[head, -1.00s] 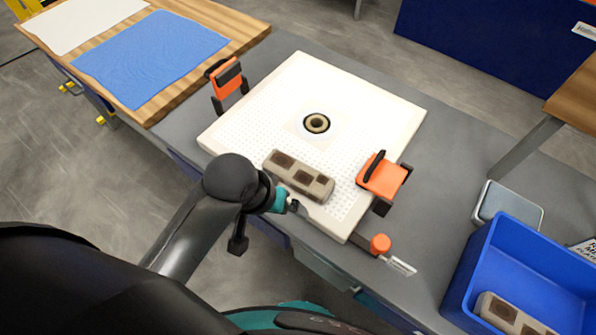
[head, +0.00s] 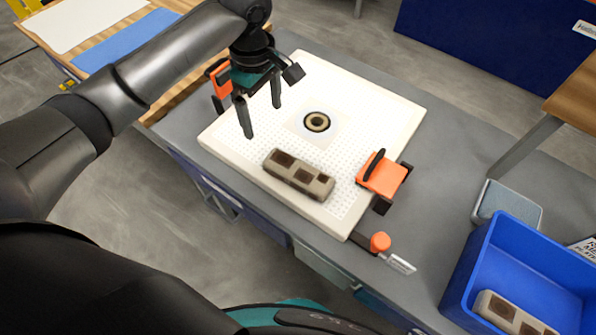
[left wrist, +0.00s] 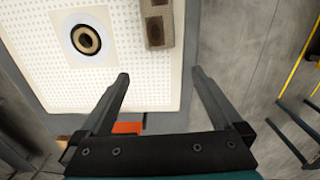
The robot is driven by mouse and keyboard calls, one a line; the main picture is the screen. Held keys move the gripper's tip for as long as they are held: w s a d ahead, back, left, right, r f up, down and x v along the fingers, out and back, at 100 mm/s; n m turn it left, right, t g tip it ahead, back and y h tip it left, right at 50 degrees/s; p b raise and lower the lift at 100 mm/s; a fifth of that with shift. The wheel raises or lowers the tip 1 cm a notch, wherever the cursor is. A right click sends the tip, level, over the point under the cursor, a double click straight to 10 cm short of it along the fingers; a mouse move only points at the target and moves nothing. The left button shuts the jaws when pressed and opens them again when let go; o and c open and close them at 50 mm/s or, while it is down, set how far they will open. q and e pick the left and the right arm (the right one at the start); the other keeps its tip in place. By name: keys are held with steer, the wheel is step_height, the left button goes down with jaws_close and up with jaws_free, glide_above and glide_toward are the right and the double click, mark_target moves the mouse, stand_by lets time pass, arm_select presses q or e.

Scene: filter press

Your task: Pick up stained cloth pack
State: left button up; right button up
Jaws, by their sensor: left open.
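A grey-brown cloth pack (head: 298,174) with dark square stains lies on the near part of the white perforated plate (head: 350,90). It also shows at the top of the left wrist view (left wrist: 157,22), partly cut off. My left gripper (head: 261,118) is open and empty, pointing down above the left part of the plate, up and left of the pack and apart from it. In the left wrist view its fingers (left wrist: 160,73) are spread with nothing between them. My right gripper is not in view.
Orange clamps stand at the plate's left (head: 217,82) and right (head: 382,175) sides. A dark ring (head: 317,121) sits mid-plate. A blue bin (head: 462,262) at lower right holds a similar stained pack (head: 505,312). A grey-blue pad (head: 507,205) lies behind the bin.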

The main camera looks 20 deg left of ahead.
mark_target(269, 154)
arm_select(q)
step_height(269, 154, down, 10)
steer(key=shift+r+b, duration=0.1)
steer(key=shift+b, duration=1.1)
step_height(269, 154, down, 5)
steer(key=shift+f+b, duration=0.1)
steer(key=shift+b, duration=0.7)
steer(key=shift+s, duration=0.1)
steer(key=c, duration=1.3)
